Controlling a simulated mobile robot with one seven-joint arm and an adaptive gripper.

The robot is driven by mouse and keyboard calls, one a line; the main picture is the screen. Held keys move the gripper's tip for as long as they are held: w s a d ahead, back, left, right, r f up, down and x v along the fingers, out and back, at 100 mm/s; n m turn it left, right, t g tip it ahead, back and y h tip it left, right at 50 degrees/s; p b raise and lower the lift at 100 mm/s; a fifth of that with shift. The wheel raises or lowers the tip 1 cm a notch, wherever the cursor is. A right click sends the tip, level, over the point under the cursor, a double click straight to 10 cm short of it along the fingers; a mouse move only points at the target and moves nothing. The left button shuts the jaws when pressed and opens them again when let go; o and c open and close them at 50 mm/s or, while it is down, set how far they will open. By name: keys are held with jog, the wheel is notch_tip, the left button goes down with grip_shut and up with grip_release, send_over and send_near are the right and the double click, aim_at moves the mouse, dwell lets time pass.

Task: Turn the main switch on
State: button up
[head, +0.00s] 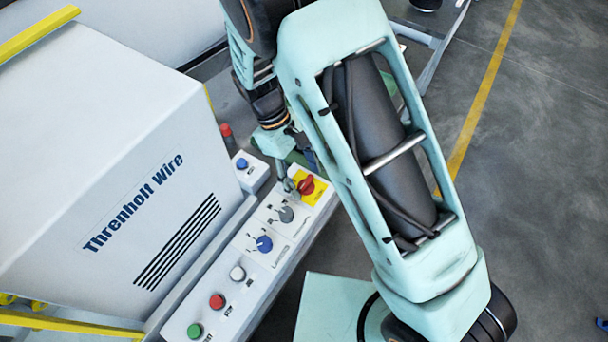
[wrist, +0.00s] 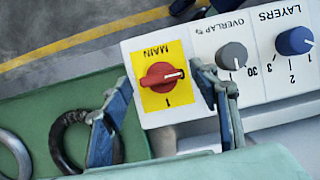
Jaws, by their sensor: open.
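The main switch (head: 306,185) is a red rotary knob on a yellow plate at the far end of the control panel. In the wrist view the main switch (wrist: 160,76) lies between my fingers, with "MAIN" above it and a "1" below. Its handle is roughly horizontal and its pale mark points right, not at the "1". My gripper (wrist: 163,80) is open, one finger to each side of the knob, and no contact shows. In the head view my gripper (head: 290,181) is partly hidden at the knob's left.
The grey overlap knob (wrist: 232,56) and blue layers knob (wrist: 294,41) sit right of the switch in the wrist view. The panel also has white, red (head: 217,301) and green (head: 195,330) buttons. The Threnholt Wire housing (head: 100,150) stands left of the panel.

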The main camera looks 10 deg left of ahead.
jog(key=shift+f, duration=0.15)
jog(key=shift+c, duration=0.3)
jog(key=c, duration=1.1)
